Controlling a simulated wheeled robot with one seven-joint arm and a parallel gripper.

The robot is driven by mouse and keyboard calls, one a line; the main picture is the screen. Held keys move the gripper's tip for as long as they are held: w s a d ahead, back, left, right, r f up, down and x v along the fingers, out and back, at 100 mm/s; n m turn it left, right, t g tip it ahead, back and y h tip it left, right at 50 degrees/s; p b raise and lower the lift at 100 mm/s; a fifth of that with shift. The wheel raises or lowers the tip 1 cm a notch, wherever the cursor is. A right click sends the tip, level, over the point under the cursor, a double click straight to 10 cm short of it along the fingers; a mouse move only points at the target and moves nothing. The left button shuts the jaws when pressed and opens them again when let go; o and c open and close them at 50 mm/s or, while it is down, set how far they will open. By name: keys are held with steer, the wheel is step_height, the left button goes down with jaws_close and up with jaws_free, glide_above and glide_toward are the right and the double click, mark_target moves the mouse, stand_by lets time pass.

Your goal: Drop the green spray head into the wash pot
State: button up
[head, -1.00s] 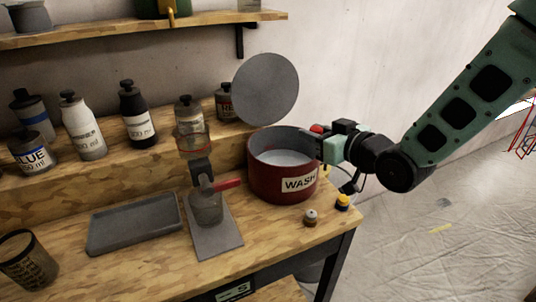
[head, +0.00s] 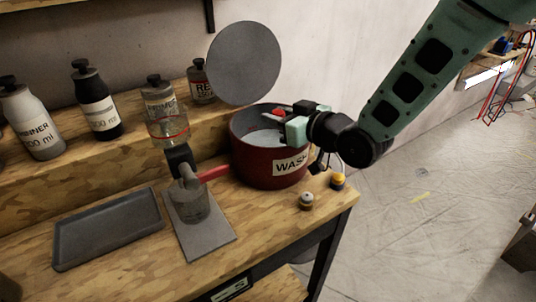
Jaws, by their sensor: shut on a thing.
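The dark red wash pot (head: 262,165), labelled WASH, stands open on the bench near its right end, with a pale grey interior. My gripper (head: 285,121) reaches in from the right, and its tips are over the right side of the pot's opening. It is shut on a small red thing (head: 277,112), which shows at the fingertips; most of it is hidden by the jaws. The pale green blocks there look like part of my gripper. I cannot make out a separate green spray head.
A grey round lid (head: 245,63) stands upright behind the pot.

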steer(key=shift+f, duration=0.2)
steer(key=o, duration=1.1)
steer(key=shift+c, duration=0.2)
steer(key=b+v, duration=1.5)
steer(key=v, duration=0.2)
steer(key=shift+d, duration=0.2)
steer(key=shift+s, duration=0.15)
